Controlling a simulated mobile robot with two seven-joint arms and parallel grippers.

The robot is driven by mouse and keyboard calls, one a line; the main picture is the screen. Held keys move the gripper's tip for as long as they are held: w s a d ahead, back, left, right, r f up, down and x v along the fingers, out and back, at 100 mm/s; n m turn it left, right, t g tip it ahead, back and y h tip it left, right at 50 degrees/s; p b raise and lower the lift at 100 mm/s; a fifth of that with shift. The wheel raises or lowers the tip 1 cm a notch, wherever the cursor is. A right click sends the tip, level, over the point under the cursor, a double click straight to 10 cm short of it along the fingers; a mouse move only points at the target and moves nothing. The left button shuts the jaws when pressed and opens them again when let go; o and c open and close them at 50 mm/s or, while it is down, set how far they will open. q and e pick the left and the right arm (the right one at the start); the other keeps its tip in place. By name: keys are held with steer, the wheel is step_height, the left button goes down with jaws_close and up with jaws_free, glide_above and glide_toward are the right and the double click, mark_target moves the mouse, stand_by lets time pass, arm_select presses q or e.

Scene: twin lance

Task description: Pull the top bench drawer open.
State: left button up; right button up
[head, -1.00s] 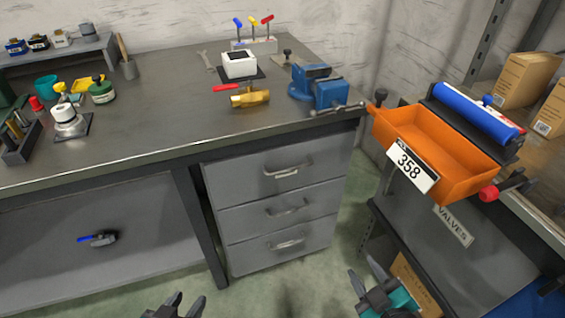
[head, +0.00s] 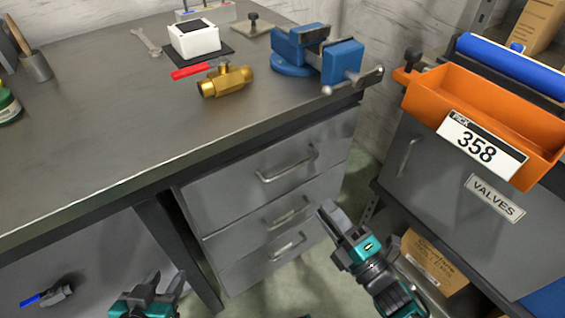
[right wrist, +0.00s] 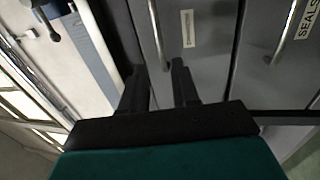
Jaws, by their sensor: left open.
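The bench's top drawer (head: 235,196) is grey and sits shut below the benchtop edge in the head view. Its bar handle (head: 288,166) is in plain view. My right gripper (head: 332,222) is in front of the drawer stack, lower and to the right of that handle, and apart from it. In the right wrist view its two fingers (right wrist: 158,82) stand apart with nothing between them. Grey fronts with bar handles (right wrist: 158,35) show beyond them; which fronts they are is unclear. My left gripper (head: 160,285) is open and empty at the bottom edge, left of the drawers.
A blue vise (head: 310,55) and a brass valve (head: 227,80) are on the benchtop. An orange bin (head: 485,105) stands on a grey cabinet (head: 440,180) at right, with a cardboard box (head: 433,262) below. Floor shows between bench and cabinet.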

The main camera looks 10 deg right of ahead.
mark_target(294, 167)
steer(key=b+x, duration=0.1)
steer(key=x, duration=1.1)
steer(key=shift+w+a+r, duration=0.1)
steer(key=shift+w+r, duration=0.05)
steer(key=shift+w, duration=0.25)
steer(key=shift+c, duration=0.4)
jaws_close()
